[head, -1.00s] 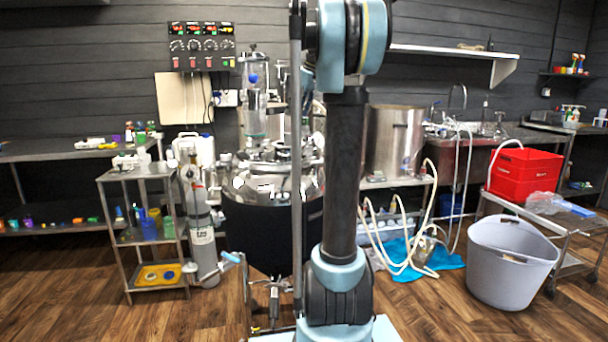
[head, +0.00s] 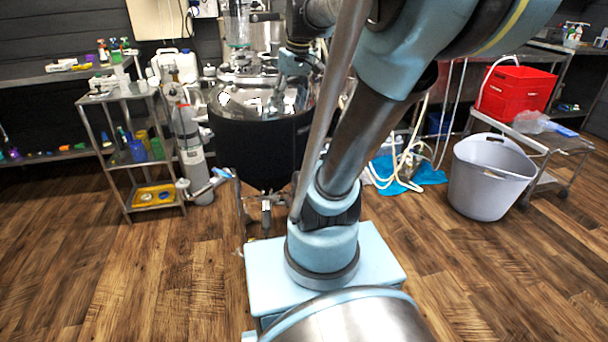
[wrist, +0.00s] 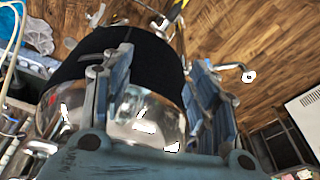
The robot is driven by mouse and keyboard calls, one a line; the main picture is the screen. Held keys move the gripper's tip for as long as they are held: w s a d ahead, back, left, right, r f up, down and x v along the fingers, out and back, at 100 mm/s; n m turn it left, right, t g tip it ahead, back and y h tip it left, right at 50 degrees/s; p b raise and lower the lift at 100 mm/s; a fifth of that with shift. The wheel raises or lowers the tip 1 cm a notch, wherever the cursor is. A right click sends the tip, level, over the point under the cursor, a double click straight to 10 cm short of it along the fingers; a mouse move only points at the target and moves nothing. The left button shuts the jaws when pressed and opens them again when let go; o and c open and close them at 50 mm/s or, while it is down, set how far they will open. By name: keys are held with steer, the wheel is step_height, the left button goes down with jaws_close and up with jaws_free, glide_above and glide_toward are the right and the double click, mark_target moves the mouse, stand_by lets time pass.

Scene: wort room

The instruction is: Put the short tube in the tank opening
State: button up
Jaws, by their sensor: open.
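The tank (head: 255,145) has a dark wrapped body and a shiny metal lid (head: 262,97) with fittings, left of centre in the head view. In the wrist view, the dark tank body (wrist: 85,58) and shiny lid (wrist: 140,118) lie beyond my fingers. My gripper (wrist: 160,68) is open, with its two blue fingers apart and nothing visible between them. In the head view my gripper (head: 292,65) is over the right part of the lid, partly hidden by my arm. I cannot make out the short tube or the tank opening in these frames.
A steel shelf cart (head: 150,206) and a gas cylinder (head: 192,150) stand left of the tank. At right are a grey tub (head: 487,180), a red crate (head: 517,93) and hoses on a blue sheet (head: 425,172). The wooden floor (head: 130,285) is clear in front.

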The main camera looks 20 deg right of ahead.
steer(key=s+f+m+h, duration=0.1)
steer(key=s+f+m, duration=0.2)
steer(key=s+f, duration=1.1)
step_height(320, 180, down, 4)
steer(key=shift+d+r, duration=0.15)
steer(key=shift+d, duration=0.25)
